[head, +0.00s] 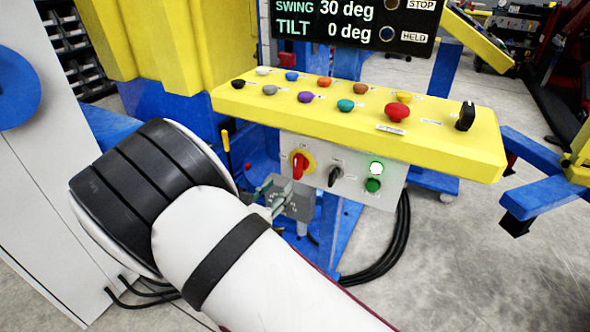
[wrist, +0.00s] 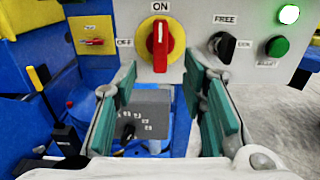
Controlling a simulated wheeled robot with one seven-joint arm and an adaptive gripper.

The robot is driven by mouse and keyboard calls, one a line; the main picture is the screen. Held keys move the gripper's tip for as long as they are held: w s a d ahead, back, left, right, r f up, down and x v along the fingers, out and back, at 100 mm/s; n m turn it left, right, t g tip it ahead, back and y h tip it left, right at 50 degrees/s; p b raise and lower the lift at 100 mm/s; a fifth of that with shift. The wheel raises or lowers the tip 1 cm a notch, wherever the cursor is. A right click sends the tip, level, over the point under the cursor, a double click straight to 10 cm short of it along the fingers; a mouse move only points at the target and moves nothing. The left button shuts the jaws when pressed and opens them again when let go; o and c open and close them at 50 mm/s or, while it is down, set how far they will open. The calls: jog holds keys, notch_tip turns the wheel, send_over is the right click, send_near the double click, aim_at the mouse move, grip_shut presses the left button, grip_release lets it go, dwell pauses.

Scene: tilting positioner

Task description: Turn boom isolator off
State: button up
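A red rotary isolator handle on a yellow round plate (wrist: 159,45) is on the grey panel. The handle stands upright, with "ON" above it and "OFF" to its left; it also shows in the head view (head: 299,165). No label naming the boom is readable. A smaller red handle on a yellow plate (wrist: 92,42) lies roughly level on blue metal to the left. My gripper (wrist: 160,100) is open and empty, its green-padded fingers wide apart, below the upright handle and not touching it. In the head view my gripper (head: 268,198) is partly hidden by my arm.
A black selector (wrist: 223,45) marked "FREE" and a green button (wrist: 277,46) with a lit white lamp (wrist: 289,14) sit to the right. A grey box (wrist: 150,103) with a black knob is below. A yellow console (head: 450,135) with several buttons overhangs the panel. A yellow-topped lever (wrist: 38,78) stands left.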

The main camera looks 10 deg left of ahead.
aim_at(296, 167)
jog(key=b+x, duration=0.1)
jog(key=x, duration=0.8)
jog(key=shift+w+d+f, duration=0.1)
jog(key=shift+w, duration=0.2)
grip_shut()
